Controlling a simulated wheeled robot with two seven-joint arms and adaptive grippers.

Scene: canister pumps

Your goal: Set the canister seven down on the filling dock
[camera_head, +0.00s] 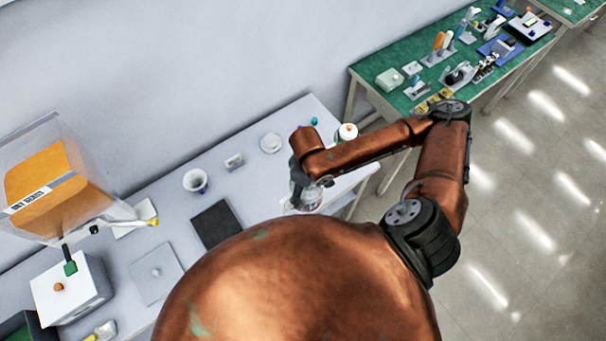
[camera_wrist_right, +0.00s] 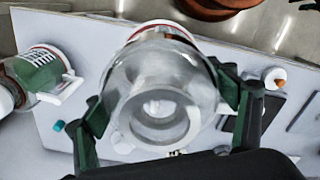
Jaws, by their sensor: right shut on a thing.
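My right gripper (camera_head: 305,186) is shut on a clear canister (camera_head: 305,198) at the right end of the pale table. In the right wrist view the gripper's green-padded fingers (camera_wrist_right: 165,110) clasp both sides of the canister (camera_wrist_right: 160,90), which has a red and white band at its far end. I cannot read a number on it, nor tell whether it touches the table. I cannot say for certain which fixture is the filling dock; a flat grey plate with a small knob (camera_head: 156,272) lies on the table at left. My left gripper is not in view.
Another canister with a green label (camera_wrist_right: 42,72) stands at left in the wrist view. A clear hopper with orange contents (camera_head: 45,180) rises at left.

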